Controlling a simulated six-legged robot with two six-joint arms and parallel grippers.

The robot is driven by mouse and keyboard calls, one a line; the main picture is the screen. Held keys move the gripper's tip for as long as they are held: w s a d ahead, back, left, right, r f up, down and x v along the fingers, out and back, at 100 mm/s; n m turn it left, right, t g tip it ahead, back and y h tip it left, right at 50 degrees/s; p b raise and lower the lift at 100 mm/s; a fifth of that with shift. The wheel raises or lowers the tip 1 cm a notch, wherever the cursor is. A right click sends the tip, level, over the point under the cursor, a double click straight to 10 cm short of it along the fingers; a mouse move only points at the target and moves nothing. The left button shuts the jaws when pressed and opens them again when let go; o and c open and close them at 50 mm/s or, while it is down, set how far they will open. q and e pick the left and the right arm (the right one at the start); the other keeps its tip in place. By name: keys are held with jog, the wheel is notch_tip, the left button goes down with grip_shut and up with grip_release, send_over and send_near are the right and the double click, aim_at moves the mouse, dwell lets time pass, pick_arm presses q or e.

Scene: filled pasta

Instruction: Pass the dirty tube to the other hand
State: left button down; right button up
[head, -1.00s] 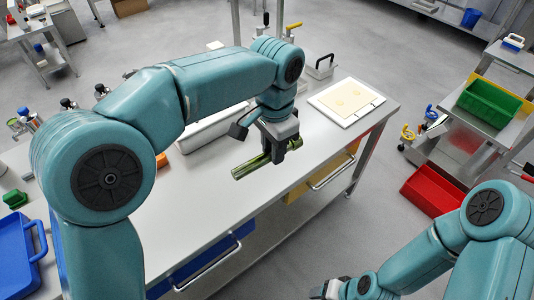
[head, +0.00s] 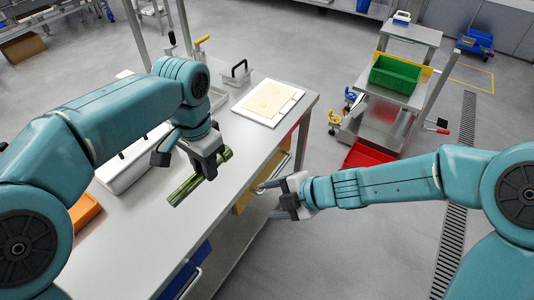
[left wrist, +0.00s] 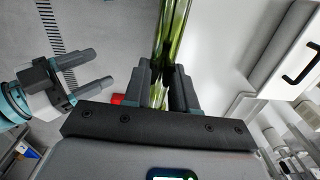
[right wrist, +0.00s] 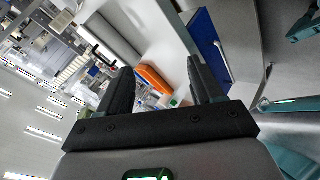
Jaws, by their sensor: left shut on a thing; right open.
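The dirty tube (head: 186,190) is a clear tube with green streaks, held slantwise above the table. My left gripper (head: 208,165) is shut around it near its upper right end. In the left wrist view the tube (left wrist: 172,40) runs between the left fingers (left wrist: 168,85) and away from the camera. My right gripper (head: 275,200) is open and empty, to the right of the tube and apart from it, beyond the table's front edge. It also shows open in the left wrist view (left wrist: 85,75). In the right wrist view nothing is between the right fingers (right wrist: 160,90); the tube is not clearly seen there.
The white table (head: 130,245) lies under the tube. A trolley with a green bin (head: 394,75) and a red bin (head: 365,156) stand at right.

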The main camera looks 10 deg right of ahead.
aim_at(229, 155)
notch_tip(229, 155, up, 16)
jog(key=a+f+n+t+y, duration=0.1)
jog(key=n+t, duration=0.2)
jog(key=n, duration=0.2)
jog(key=x, duration=1.2)
jog(key=shift+a+r, duration=0.2)
jog(key=shift+a, duration=0.15)
jog(key=c, duration=1.2)
pick_arm(q)
jog(key=c, duration=0.8)
grip_release()
jog(key=shift+r, duration=0.15)
